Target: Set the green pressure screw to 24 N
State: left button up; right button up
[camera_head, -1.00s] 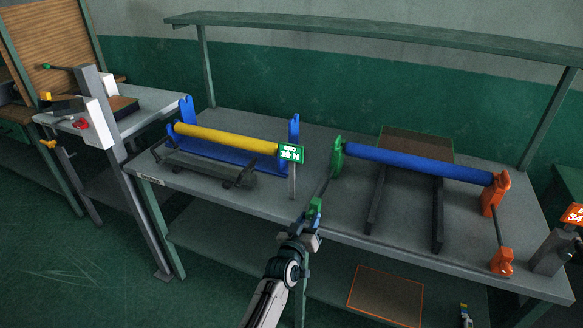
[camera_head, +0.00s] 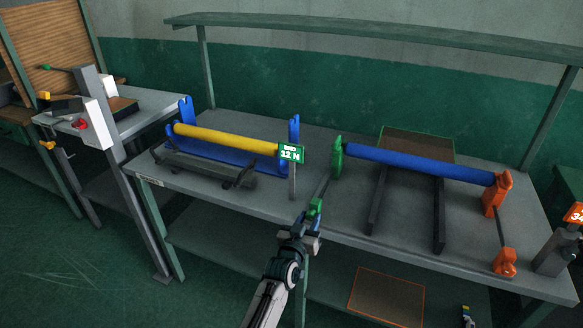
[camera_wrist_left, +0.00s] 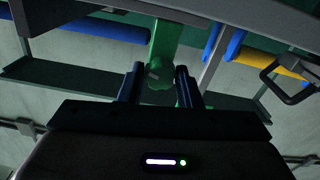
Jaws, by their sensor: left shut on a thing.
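The green pressure screw (camera_head: 316,207) is at the bench's front edge, on a thin rod leading back to the green bracket (camera_head: 337,157). My left gripper (camera_head: 311,219) is shut on the screw's knob. In the left wrist view the green knob (camera_wrist_left: 161,72) sits at the two dark fingers (camera_wrist_left: 160,82), partly hidden by them. The green display (camera_head: 290,153) on a post reads 12 N. My right gripper is not in view.
A blue roller (camera_head: 420,163) spans from the green bracket to an orange bracket (camera_head: 493,194) with its own orange knob (camera_head: 503,262). A yellow roller (camera_head: 225,139) rests on a blue cradle at left. An orange display (camera_head: 574,214) is at the right edge.

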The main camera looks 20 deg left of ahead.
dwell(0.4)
pick_arm(q)
jog(key=shift+f+m+b, duration=0.15)
jog(key=shift+m+b, duration=1)
jog(key=shift+m, duration=0.65)
jog(key=shift+m+b, duration=0.3)
jog(key=shift+b, duration=0.05)
jog(key=shift+m+b, duration=0.55)
jog(key=shift+m, duration=0.75)
